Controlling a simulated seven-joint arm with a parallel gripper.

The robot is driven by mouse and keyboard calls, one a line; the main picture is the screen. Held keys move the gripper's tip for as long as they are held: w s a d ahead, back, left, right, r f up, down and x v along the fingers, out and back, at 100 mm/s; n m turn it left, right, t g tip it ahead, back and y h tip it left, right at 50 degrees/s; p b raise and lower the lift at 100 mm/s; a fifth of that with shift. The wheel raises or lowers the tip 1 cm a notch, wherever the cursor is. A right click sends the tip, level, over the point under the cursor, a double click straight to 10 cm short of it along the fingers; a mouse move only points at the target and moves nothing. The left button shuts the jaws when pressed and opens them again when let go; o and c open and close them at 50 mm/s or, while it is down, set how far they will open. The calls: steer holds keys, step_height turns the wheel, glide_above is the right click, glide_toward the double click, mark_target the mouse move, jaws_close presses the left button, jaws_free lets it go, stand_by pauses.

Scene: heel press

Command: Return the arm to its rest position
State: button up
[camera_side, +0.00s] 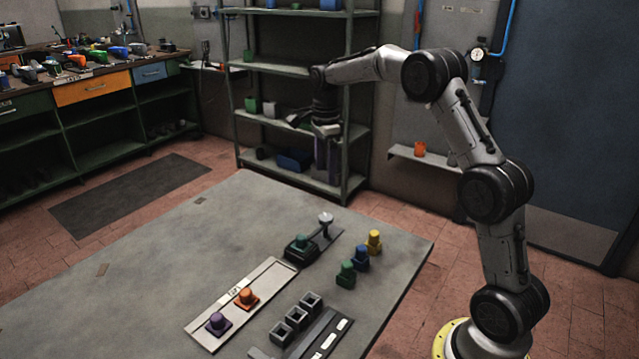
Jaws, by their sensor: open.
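My gripper (327,158) hangs at the end of my raised arm, high above the far end of the grey table (150,270). It points down, its fingers are apart, and nothing shows between them. The press (301,250) stands on the table below it, with a pale round knob (326,219) at its far end. A teal piece (301,241) sits on the press. A light tray (268,282) holds an orange piece (246,297) and a purple piece (218,321). Yellow (374,241), blue (360,257) and green (346,273) pieces stand in a row to the right.
Three grey open boxes (297,317) and a dark strip with white marks (333,334) lie near the table's front. A green-framed shelf (290,120) stands behind my gripper. A workbench (90,90) is at the far left. The table's left side is mostly clear.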

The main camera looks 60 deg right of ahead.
steer(key=s+a+r+n+t, duration=0.4)
steer(key=s+a+r+n, duration=0.3)
steer(key=s+a+r, duration=0.8)
steer(key=s+a+f+n, duration=0.1)
steer(key=s+f+n, duration=0.3)
steer(key=s+n, duration=0.3)
steer(key=s+a+f+n+t, duration=0.1)
steer(key=s+a+f+n, duration=0.1)
steer(key=s+f+n, duration=0.3)
steer(key=s+n, duration=0.3)
steer(key=n, duration=0.2)
steer(key=shift+s+a+n+t, duration=0.15)
steer(key=shift+a+n+t, duration=0.15)
